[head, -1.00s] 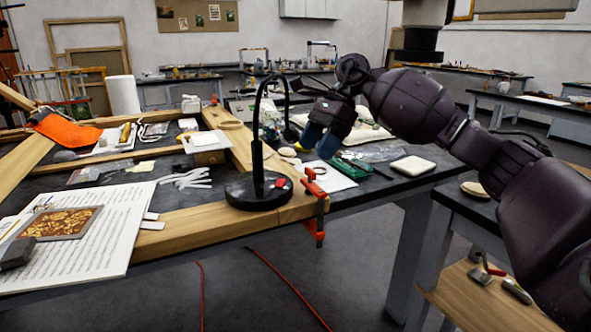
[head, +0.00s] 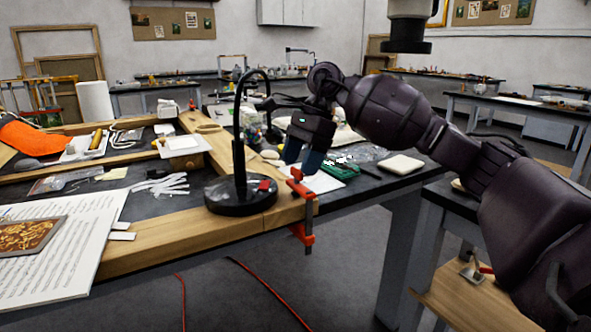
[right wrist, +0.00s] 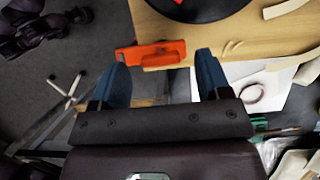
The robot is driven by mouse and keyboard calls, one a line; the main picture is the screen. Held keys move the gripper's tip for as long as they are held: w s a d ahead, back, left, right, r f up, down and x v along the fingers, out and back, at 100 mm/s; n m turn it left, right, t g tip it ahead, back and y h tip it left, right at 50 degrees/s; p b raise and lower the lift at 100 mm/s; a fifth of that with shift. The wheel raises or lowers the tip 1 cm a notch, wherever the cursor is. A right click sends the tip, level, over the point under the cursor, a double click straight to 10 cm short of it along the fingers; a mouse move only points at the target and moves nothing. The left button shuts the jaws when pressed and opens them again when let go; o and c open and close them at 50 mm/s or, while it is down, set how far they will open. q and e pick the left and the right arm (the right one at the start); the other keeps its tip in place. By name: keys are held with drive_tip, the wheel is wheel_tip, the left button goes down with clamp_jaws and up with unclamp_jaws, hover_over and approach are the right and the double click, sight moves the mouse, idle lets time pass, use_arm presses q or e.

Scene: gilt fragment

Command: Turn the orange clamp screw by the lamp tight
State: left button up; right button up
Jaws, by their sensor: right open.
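The orange clamp (head: 306,232) grips the front corner of the wooden frame, just right of the black lamp (head: 239,196). Its lower screw end hangs below the frame edge. My right gripper (head: 303,158) is open, with blue fingers pointing down above and behind the clamp in the head view. In the right wrist view, the orange clamp (right wrist: 150,54) lies at the wood edge, between and just beyond the two fingertips (right wrist: 162,62). The fingers appear apart from it, and nothing is held. The lamp base (right wrist: 198,6) shows at the top. My left gripper is out of view.
The wooden frame (head: 180,232) lies on a dark table. Red cables (head: 262,290) run on the floor. Space right of the clamp, beyond the table edge, is free.

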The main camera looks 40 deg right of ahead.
drive_tip(key=shift+x, duration=0.8)
drive_tip(key=c, duration=0.9)
drive_tip(key=shift+r, duration=0.1)
